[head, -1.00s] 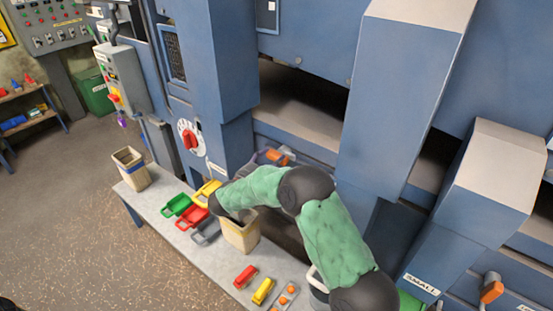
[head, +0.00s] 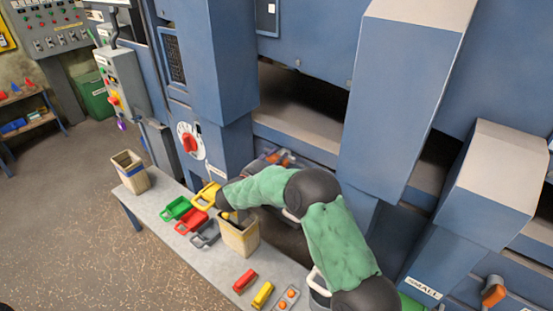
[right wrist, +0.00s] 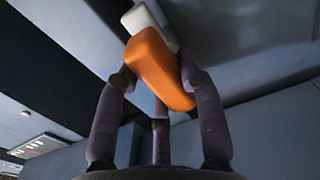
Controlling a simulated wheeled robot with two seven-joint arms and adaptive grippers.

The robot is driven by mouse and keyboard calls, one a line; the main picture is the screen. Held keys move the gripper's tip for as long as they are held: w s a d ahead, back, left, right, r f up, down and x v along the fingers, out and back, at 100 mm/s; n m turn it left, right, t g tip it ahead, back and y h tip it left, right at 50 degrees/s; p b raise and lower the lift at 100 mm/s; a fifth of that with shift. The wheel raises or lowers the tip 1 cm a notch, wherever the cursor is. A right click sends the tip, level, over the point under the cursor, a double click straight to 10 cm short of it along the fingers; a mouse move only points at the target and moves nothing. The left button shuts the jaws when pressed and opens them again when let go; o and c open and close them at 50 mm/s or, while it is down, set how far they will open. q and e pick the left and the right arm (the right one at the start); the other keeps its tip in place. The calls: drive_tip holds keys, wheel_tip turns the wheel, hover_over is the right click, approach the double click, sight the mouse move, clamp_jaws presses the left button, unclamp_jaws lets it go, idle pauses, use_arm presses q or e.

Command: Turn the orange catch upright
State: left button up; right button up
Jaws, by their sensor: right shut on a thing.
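The orange catch (right wrist: 157,68) is an orange block on a pale mount, tilted in the right wrist view. The fingers of my right gripper (right wrist: 160,82) stand around it and are shut on it. In the head view my right gripper (head: 270,158) is at the blue machine, behind my green-sleeved arm, with a small patch of the orange catch (head: 286,159) showing beside the fingers. Much of the catch is hidden there.
A grey bench (head: 222,257) below my arm carries coloured scoops, a cream bin (head: 240,236) and small coloured blocks. Another orange catch (head: 493,291) is at lower right. A blue chute (head: 400,100) stands right of my gripper. The floor at left is clear.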

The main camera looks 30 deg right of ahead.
drive_tip(key=m+p, duration=0.3)
drive_tip(key=shift+s+m, duration=0.1)
drive_tip(key=shift+m, duration=0.2)
drive_tip(key=m+p, duration=0.1)
drive_tip(key=m, duration=0.2)
drive_tip(key=shift+s+d+m, duration=0.1)
drive_tip(key=shift+m, duration=0.2)
drive_tip(key=shift+f+m+p, duration=0.1)
drive_tip(key=shift+m+p, duration=0.25)
drive_tip(key=shift+m, duration=0.55)
drive_tip(key=m, duration=0.2)
drive_tip(key=shift+s+f+m, duration=0.1)
drive_tip(key=shift+m, duration=0.3)
drive_tip(key=m+b, duration=0.1)
drive_tip(key=m, duration=0.5)
drive_tip(key=shift+s+f+b, duration=0.1)
drive_tip(key=shift+f+b, duration=0.05)
drive_tip(key=shift+b, duration=0.15)
drive_tip(key=o, duration=1.2)
drive_tip(key=shift+c, duration=0.2)
